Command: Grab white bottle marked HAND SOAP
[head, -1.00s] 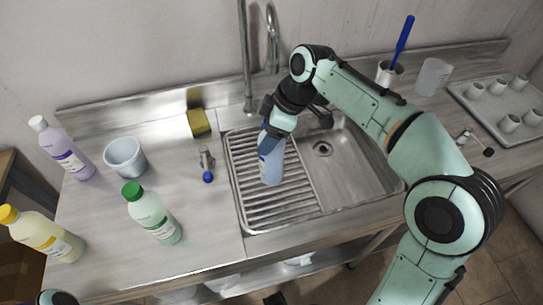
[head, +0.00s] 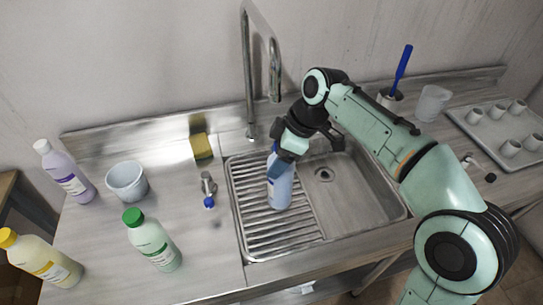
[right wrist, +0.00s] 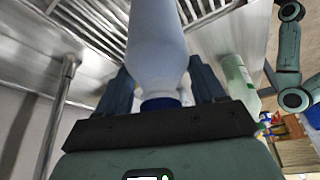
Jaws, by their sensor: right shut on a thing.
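A pale blue-white bottle (head: 280,190) is over the ribbed drainboard of the sink in the head view. I cannot tell whether its base touches the ribs, and no lettering on it can be read. My right gripper (head: 277,166) is shut on its upper part, covering the neck and cap. In the right wrist view the bottle (right wrist: 155,45) shows between the two dark fingers of the gripper (right wrist: 160,84), with a dark blue cap near the palm. My left gripper is not in view.
Purple (head: 68,172), yellow (head: 42,260) and green-capped (head: 153,243) bottles stand left, with a white bucket (head: 127,182). A tall faucet (head: 248,80) rises behind. A cup tray (head: 500,130) lies right.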

